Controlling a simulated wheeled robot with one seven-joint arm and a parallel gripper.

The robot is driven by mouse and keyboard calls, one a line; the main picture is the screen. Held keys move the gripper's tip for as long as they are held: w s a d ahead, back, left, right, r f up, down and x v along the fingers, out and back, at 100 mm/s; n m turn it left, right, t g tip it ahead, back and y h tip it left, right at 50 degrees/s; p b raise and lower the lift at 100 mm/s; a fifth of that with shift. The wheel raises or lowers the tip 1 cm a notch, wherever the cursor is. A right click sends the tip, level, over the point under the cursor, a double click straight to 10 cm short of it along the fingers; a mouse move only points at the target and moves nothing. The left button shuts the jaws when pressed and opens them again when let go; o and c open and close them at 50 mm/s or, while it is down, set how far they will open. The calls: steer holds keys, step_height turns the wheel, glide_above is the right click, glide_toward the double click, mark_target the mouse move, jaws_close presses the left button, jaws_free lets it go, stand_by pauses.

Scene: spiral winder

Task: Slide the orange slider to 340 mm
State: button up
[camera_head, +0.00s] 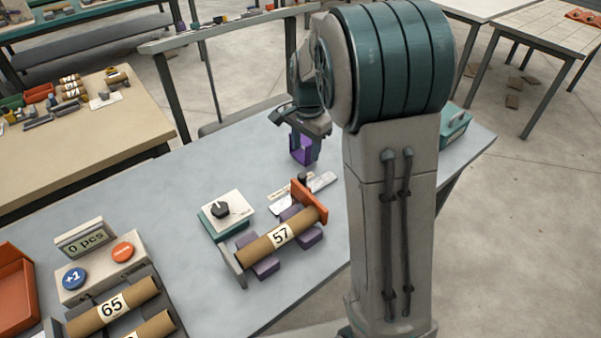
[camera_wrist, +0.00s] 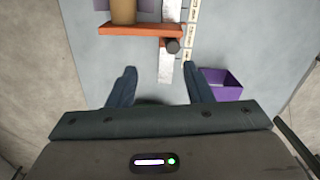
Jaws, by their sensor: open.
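The orange slider (camera_head: 309,203) is an upright plate at the right end of the cardboard tube marked 57 (camera_head: 262,243), with a dark round knob (camera_head: 302,177) at its far side. In the wrist view the orange slider (camera_wrist: 130,29) crosses the top, and its knob (camera_wrist: 173,46) sits over a steel strip (camera_wrist: 165,72). A scale strip with small marks (camera_wrist: 190,35) runs beside it; its numbers are too small to read. My gripper (camera_wrist: 164,72) is open and empty, its fingers on either side of the steel strip, short of the knob and apart from it.
A purple open box (camera_wrist: 222,84) is close to the right finger. A white square plate with a black knob (camera_head: 221,211) is left of the tube. A counter box with buttons (camera_head: 98,265) and tube 65 (camera_head: 112,305) are nearer. Bare table lies left of the gripper.

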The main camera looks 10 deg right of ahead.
mark_target(302, 175)
steer(key=shift+m, duration=0.9)
steer(key=w+f, duration=0.1)
steer(key=f, duration=0.4)
steer(key=w+f+p, duration=0.1)
steer(key=f, duration=0.4)
steer(key=w+f+p, duration=0.1)
steer(key=f, duration=0.5)
steer(key=shift+w, duration=0.15)
